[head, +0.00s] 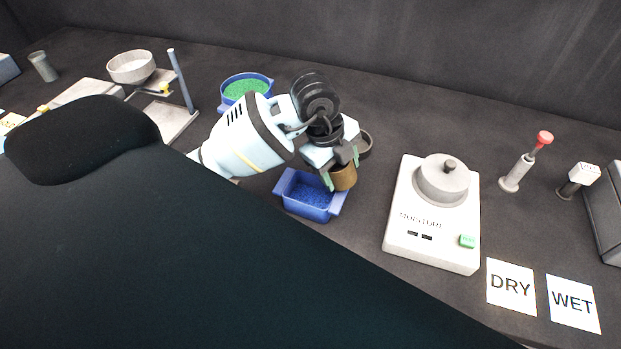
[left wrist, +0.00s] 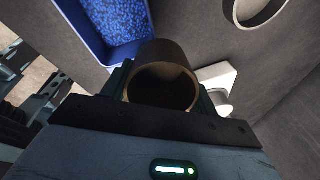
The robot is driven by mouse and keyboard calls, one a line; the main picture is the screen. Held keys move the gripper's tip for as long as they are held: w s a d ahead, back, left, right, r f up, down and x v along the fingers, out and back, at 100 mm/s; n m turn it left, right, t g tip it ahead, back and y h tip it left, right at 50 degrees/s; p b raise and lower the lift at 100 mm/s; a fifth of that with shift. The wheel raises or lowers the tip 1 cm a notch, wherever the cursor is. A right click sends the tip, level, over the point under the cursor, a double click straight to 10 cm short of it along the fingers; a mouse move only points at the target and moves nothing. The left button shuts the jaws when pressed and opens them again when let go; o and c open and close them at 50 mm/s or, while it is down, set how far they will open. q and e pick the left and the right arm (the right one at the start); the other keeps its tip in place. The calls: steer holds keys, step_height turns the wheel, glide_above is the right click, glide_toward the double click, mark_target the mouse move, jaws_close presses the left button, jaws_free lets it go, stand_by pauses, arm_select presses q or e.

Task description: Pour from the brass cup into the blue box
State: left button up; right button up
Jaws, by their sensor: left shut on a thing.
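The brass cup (head: 343,178) is a small brown-gold cylinder. My left gripper (head: 338,172) is shut on it and holds it above the right edge of the blue box. The blue box (head: 306,206) is an open tray with handles on the table, with blue granules inside. In the left wrist view the cup (left wrist: 163,75) shows its open mouth and a dark inside; no contents can be made out. The blue box (left wrist: 112,53) shows behind it at upper left. The left gripper (left wrist: 162,95) grips the cup's sides. My right gripper is not in view.
A round blue container with green granules (head: 247,78) stands behind my arm. A dark round dish (head: 366,146) lies behind the cup. The white moisture device (head: 432,240) stands to the right, with DRY (head: 511,286) and WET (head: 573,302) cards. Bare table lies between box and device.

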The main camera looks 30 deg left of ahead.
arm_select(q)
steer(key=shift+w+d+r+g+y, duration=0.15)
steer(key=shift+w+d+g+y, duration=0.45)
steer(key=shift+g+y, duration=0.3)
steer(key=shift+s+r, duration=0.1)
steer(key=shift+r, duration=0.1)
steer(key=shift+r+y, duration=0.5)
steer(key=shift+r, duration=0.8)
